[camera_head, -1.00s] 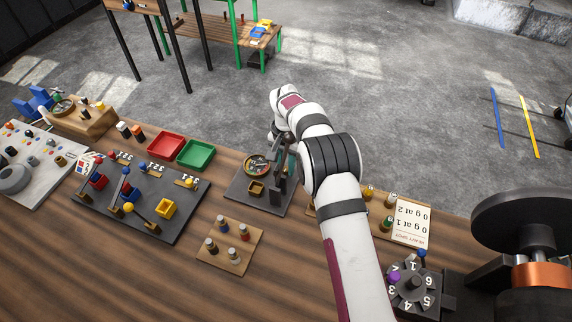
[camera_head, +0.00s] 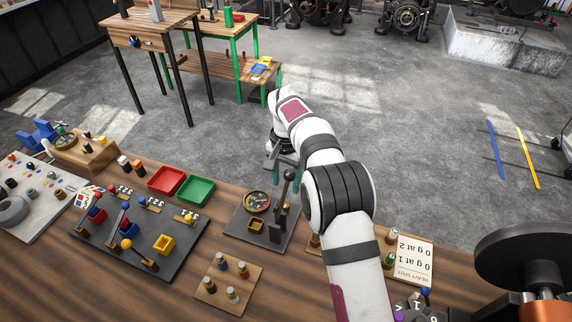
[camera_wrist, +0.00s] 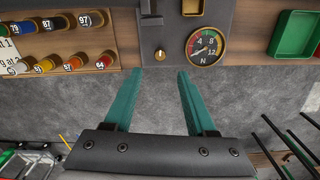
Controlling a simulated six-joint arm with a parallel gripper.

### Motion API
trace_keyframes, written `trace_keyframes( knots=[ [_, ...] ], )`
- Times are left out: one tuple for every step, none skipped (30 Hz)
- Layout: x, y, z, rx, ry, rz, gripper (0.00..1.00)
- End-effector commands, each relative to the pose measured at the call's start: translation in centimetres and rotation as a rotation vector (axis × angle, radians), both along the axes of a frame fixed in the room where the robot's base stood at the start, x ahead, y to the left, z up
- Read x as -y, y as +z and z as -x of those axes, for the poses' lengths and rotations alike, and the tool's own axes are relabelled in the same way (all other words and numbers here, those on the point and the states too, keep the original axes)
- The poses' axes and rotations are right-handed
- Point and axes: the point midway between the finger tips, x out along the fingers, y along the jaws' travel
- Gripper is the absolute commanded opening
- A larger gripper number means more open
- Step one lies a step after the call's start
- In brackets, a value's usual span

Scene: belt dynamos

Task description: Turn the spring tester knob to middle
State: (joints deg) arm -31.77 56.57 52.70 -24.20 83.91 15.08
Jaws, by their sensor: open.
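The spring tester is a dark plate (camera_head: 262,236) with a round dial gauge (camera_head: 257,201), a brass cup (camera_head: 256,225) and an upright dark post with a lever. In the wrist view the small brass knob (camera_wrist: 160,54) sits beside the gauge marked N (camera_wrist: 206,46). A pale mark shows on the knob, but its exact setting is hard to read. My gripper (camera_wrist: 166,72) is open and empty, with the knob ahead of and between its teal fingertips, not touching. In the head view my gripper (camera_head: 283,170) is at the table's far edge behind the tester; the knob is not discernible there.
Red (camera_head: 166,180) and green (camera_head: 196,190) trays lie left of the tester. A lever board (camera_head: 180,248) and a small peg block (camera_head: 229,282) are nearer. In the wrist view a rack of numbered coloured cylinders (camera_wrist: 60,45) stands left of the tester. Open floor lies beyond the edge.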

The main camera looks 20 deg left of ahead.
Motion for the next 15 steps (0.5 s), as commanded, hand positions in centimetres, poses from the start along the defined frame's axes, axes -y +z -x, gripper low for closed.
trace_keyframes(
  knots=[
    [0.0,1.5,-0.1,0.004,-0.001,-0.002,0.56],
    [0.0,2.3,-0.1,0.003,-0.001,-0.003,0.56],
    [0.0,3.3,-0.1,0.003,-0.001,-0.003,0.56],
    [0.0,4.0,-0.1,0.003,-0.001,-0.002,0.56],
    [0.0,4.6,0.0,0.002,-0.001,-0.002,0.56],
    [0.0,5.3,-0.1,0.002,-0.001,-0.002,0.56],
    [0.0,5.7,-0.1,0.002,0.000,-0.001,0.56],
    [0.0,6.0,0.0,0.001,0.000,-0.001,0.56],
    [0.0,6.4,0.0,0.001,-0.001,-0.001,0.56],
    [0.0,6.6,0.0,0.000,-0.001,0.000,0.56],
    [0.0,6.7,0.0,0.000,-0.001,0.000,0.56],
    [0.0,6.8,0.0,0.000,-0.001,0.000,0.56],
    [0.0,6.9,0.0,0.000,0.000,0.000,0.56],
    [0.0,6.9,0.0,0.000,0.000,0.000,0.56],
    [0.0,6.9,0.0,0.000,0.000,0.000,0.56]
  ],
)
